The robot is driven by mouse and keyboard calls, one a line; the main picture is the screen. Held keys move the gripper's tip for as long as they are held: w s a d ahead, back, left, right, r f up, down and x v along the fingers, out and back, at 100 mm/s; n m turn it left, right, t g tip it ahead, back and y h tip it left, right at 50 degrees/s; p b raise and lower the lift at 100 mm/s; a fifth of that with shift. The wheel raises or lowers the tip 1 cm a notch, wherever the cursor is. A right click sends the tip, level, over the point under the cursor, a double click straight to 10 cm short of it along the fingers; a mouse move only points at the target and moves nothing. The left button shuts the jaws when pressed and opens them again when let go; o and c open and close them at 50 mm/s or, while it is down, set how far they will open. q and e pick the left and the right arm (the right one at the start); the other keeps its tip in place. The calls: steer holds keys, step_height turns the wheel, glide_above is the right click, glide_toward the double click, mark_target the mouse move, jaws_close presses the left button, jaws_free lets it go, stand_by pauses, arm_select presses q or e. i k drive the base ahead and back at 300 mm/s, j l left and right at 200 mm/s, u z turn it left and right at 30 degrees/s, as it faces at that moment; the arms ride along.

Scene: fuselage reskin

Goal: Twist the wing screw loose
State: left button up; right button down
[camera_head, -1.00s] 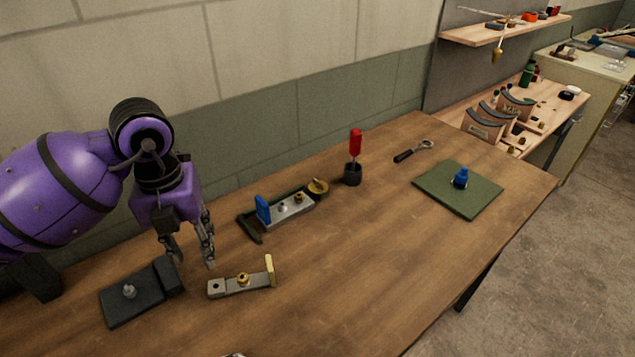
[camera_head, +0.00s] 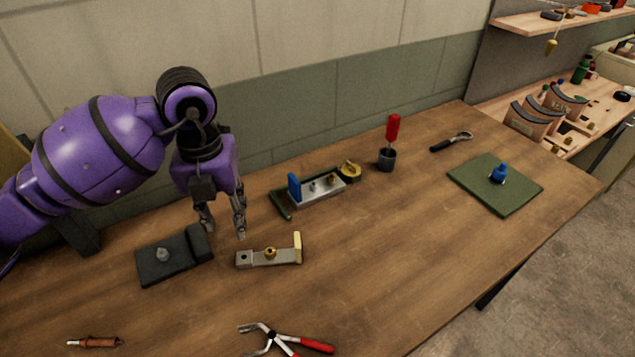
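My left gripper (camera_head: 224,228) hangs fingers down above the table's back left, its two fingers apart with nothing between them. Below and left of it is a dark plate (camera_head: 160,265) with a raised block and a small grey screw-like piece (camera_head: 162,255). Just right and in front lies a grey bar (camera_head: 284,257) with a brass fastener (camera_head: 270,253) and a brass upright end. Behind it, a metal fixture (camera_head: 322,192) carries a blue upright piece (camera_head: 294,187), small studs and a round brass piece (camera_head: 349,171). I cannot tell which fastener is the wing screw. My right gripper is out of view.
Red-handled pliers (camera_head: 305,343) and a brown-handled tool (camera_head: 98,342) lie at the front. A red-handled tool stands in a dark cup (camera_head: 387,160). A ratchet-like tool (camera_head: 452,141) and a green mat (camera_head: 482,196) with a blue-topped piece are right. The middle right of the wooden table (camera_head: 400,260) is clear.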

mark_target(351, 169)
steer(key=i+l+z, duration=0.1)
steer(key=i+z, duration=0.15)
steer(key=z, duration=0.15)
steer(key=i+z, duration=0.25)
steer(key=z, duration=0.2)
